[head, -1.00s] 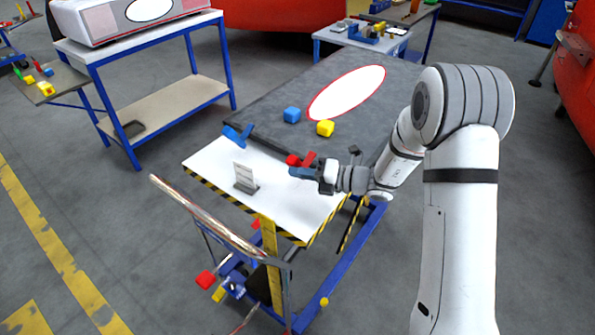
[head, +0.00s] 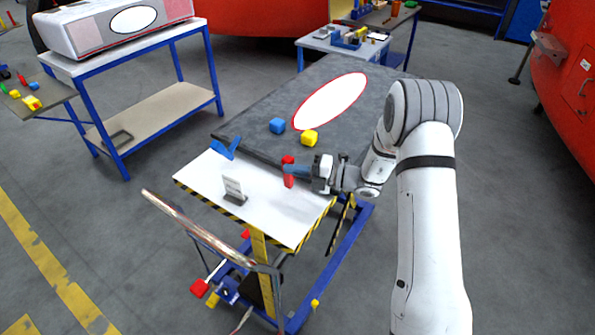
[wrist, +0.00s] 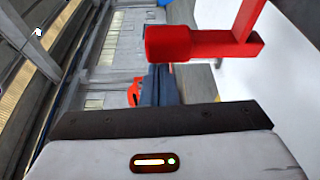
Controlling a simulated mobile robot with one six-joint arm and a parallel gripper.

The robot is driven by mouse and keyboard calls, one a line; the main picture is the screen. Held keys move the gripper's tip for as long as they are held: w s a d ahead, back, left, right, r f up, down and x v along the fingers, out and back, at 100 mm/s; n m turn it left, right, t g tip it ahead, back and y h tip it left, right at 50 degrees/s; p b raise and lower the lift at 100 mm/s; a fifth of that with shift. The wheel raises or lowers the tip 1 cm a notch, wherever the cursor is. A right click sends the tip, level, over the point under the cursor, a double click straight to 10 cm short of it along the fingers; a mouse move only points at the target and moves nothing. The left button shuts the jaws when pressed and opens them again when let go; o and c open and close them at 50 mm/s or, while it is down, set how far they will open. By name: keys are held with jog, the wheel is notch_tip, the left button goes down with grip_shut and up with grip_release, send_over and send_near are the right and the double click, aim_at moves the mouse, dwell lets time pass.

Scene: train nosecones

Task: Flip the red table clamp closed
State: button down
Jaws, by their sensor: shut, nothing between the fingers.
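The red table clamp (head: 288,180) stands at the edge between the white panel and the dark grey top in the head view. Its red arm now looks upright there. In the wrist view the red clamp (wrist: 190,43) is large, with a thick block and a bar rising from it. My gripper (head: 288,170) is shut and empty, its blue fingers at the clamp. The fingers (wrist: 158,85) show just below the red block in the wrist view. Whether they touch it I cannot tell.
A blue clamp (head: 225,148) sits at the left of the same edge. A small sign (head: 234,190) stands on the white panel (head: 200,178). A long rail (head: 200,232) runs in front.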

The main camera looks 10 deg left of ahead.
dwell(0.3)
jog(key=s+d+p, duration=0.1)
jog(key=d+p, duration=0.1)
jog(key=d, duration=0.8)
jog(key=shift+s, duration=0.15)
